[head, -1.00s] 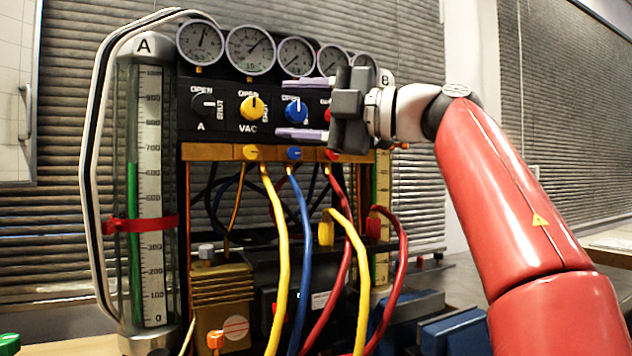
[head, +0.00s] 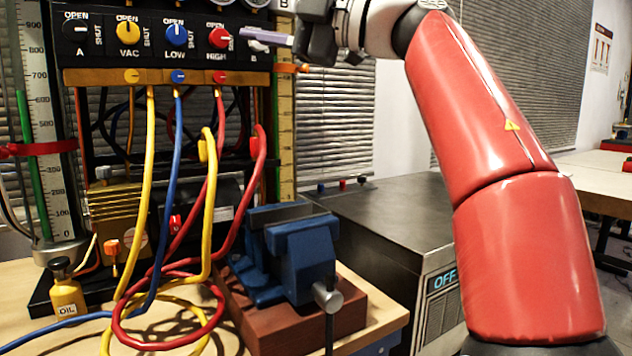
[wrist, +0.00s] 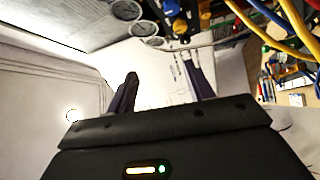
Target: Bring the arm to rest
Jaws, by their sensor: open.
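My gripper (head: 262,38) is at the top of the head view, in front of the right end of the valve panel, near the red HIGH knob (head: 219,38). Its upper part is cut off by the frame edge. In the wrist view its two dark fingers (wrist: 160,92) stand apart with nothing between them. My red arm reaches up from the lower right of the head view to the gripper.
The valve panel (head: 97,38) carries a yellow VAC knob (head: 128,32) and a blue LOW knob (head: 176,34). Yellow, blue and red hoses (head: 152,180) hang below. A blue vise (head: 300,250) stands on the bench. A grey cabinet (head: 390,215) is right of it.

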